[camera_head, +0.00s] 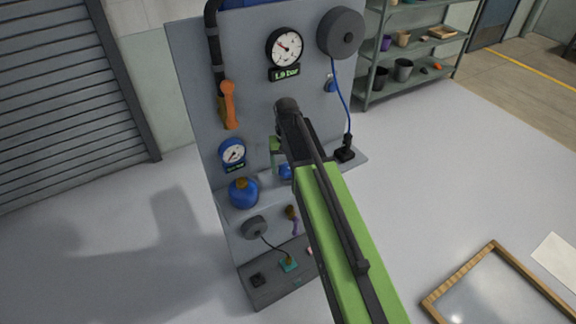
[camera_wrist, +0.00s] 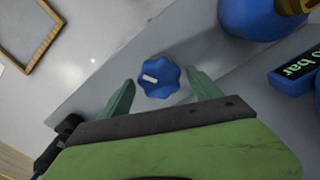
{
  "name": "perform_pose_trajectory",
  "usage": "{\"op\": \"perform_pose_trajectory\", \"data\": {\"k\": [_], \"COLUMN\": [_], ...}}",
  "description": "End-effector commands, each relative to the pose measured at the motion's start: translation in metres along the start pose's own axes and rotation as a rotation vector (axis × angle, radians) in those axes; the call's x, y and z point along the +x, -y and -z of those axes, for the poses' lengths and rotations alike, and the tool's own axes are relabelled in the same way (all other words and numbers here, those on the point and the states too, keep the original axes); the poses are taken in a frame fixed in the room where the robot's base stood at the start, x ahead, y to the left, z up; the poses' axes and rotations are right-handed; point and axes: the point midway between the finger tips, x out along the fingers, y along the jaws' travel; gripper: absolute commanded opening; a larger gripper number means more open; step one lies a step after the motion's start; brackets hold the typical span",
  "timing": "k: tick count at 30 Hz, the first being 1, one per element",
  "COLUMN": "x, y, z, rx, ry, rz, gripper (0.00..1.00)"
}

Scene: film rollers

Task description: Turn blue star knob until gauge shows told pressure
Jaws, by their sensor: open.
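The blue star knob (camera_wrist: 159,78) has a white pointer mark and sits low on the grey panel; in the head view it is partly hidden behind my arm (camera_head: 286,172). My gripper (camera_wrist: 160,92) is open, with one green finger on each side of the knob; I cannot tell whether either finger touches it. In the head view the gripper (camera_head: 279,155) is mostly hidden by my arm. A white-faced gauge (camera_head: 285,47) with a red needle is high on the panel, and its green display appears to read 1.9 bar. A blue gauge (camera_head: 232,154) is at lower left.
A blue bottle (camera_head: 243,192) stands on the panel's shelf, left of the knob. A wood-framed board (camera_head: 433,302) lies at lower right. Shelving (camera_head: 413,48) stands behind. The floor between is open.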

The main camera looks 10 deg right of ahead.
Motion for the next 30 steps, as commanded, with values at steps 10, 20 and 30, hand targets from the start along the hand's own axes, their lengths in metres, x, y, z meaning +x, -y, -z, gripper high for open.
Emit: {"op": "perform_pose_trajectory", "data": {"k": [10, 20, 30], "x": [-0.048, -0.121, -0.175], "y": [0.000, 0.000, 0.001], "z": [0.000, 0.001, 0.002], "rx": [0.000, 0.000, -0.001], "ry": [0.001, 0.000, -0.001], "rz": [0.000, 0.000, 0.000], "gripper": [0.74, 0.74, 0.74]}}
